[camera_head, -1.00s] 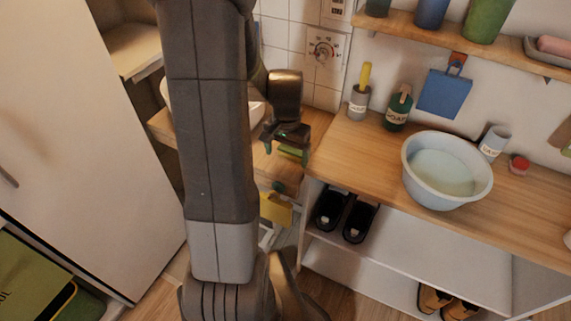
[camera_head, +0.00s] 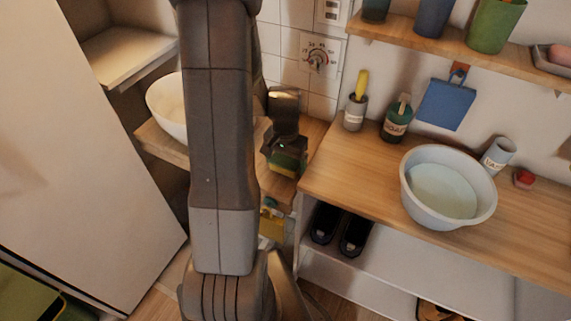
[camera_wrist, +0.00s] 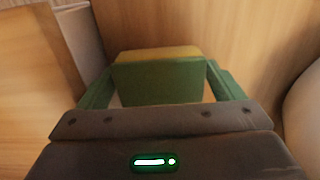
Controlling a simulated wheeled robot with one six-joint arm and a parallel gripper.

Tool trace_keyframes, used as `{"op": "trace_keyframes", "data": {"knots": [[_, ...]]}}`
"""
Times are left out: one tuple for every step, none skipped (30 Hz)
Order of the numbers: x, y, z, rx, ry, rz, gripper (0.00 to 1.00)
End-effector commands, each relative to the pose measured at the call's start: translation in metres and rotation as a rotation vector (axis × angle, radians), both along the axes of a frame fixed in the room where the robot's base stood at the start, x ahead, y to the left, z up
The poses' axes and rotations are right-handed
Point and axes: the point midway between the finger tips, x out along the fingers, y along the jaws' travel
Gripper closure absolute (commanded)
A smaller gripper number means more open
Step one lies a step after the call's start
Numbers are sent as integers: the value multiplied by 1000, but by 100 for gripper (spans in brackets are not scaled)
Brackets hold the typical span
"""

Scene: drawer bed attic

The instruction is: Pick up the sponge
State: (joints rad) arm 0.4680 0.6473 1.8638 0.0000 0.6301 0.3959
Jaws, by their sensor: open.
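The sponge (camera_wrist: 158,80) is a block with a yellow top and a green side. In the wrist view it lies between the two green fingers of my gripper (camera_wrist: 160,88), on or just above a wooden surface. My gripper is open, one finger to each side of the sponge. I cannot tell whether the fingers touch it. In the head view my gripper (camera_head: 286,160) is low over the small wooden surface left of the main counter. The sponge is mostly hidden there by the gripper.
A white bowl (camera_head: 168,106) stands left, partly behind my arm. The wooden counter (camera_head: 345,170) on the right holds a basin (camera_head: 448,188), a soap bottle (camera_head: 397,120) and a cup with a yellow handle (camera_head: 355,108). A yellow object (camera_head: 272,224) hangs below the gripper.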

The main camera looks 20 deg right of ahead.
Motion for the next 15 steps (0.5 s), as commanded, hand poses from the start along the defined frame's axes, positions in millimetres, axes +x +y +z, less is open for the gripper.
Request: {"op": "trace_keyframes", "data": {"knots": [[0, 0, 0, 0, 0, 0, 12], [0, 0, 0, 0, 0, 0, 12], [0, 0, 0, 0, 0, 0, 12], [0, 0, 0, 0, 0, 0, 12], [0, 0, 0, 0, 0, 0, 14], [0, 0, 0, 0, 0, 0, 22], [0, 0, 0, 0, 0, 0, 28], [0, 0, 0, 0, 0, 0, 33], [0, 0, 0, 0, 0, 0, 41], [0, 0, 0, 0, 0, 0, 45], [0, 0, 0, 0, 0, 0, 45], [0, 0, 0, 0, 0, 0, 45], [0, 0, 0, 0, 0, 0, 45], [0, 0, 0, 0, 0, 0, 45], [0, 0, 0, 0, 0, 0, 45]]}}
